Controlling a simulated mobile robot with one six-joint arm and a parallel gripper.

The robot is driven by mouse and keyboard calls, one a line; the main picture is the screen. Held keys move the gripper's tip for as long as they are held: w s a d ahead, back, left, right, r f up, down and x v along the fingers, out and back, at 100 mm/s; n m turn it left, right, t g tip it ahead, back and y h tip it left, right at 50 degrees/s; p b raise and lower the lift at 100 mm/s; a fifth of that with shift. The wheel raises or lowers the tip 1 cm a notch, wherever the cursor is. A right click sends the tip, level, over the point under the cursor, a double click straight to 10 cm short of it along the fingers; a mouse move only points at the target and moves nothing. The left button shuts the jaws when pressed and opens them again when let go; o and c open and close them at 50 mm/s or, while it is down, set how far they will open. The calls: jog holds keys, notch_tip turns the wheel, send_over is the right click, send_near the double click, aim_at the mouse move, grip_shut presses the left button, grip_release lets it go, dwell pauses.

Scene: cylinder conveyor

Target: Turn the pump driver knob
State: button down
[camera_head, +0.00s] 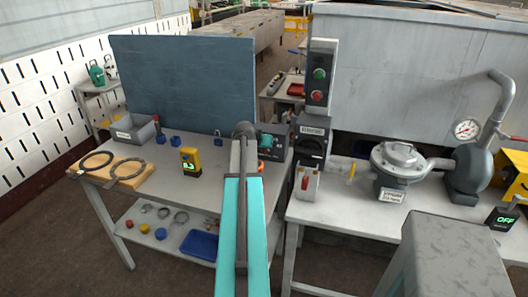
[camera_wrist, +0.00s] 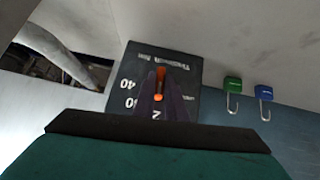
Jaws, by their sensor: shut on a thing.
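In the wrist view a dark box with a numbered dial (camera_wrist: 128,75) fills the centre, its white printing upside down and partly covered. An orange-tipped knob (camera_wrist: 160,74) stands on its face. My gripper (camera_wrist: 160,93) is at the dial with its dark fingers shut on the knob, hiding most of it. In the head view my teal and grey arm reaches over the left table, and my gripper (camera_head: 266,141) is at a dark box (camera_head: 277,152) there. The knob is hidden in that view.
A black control panel (camera_head: 312,146) stands just right of my arm, below a box with green and red buttons (camera_head: 318,87). A yellow device (camera_head: 190,160) sits left. A grey pump unit (camera_head: 398,163) stands on the right table.

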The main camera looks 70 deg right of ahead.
jog(key=shift+s+m+t, duration=0.1)
jog(key=shift+m+t, duration=0.2)
jog(key=shift+t, duration=0.1)
jog(key=c, duration=1.8)
grip_release()
jog(key=shift+g, duration=0.3)
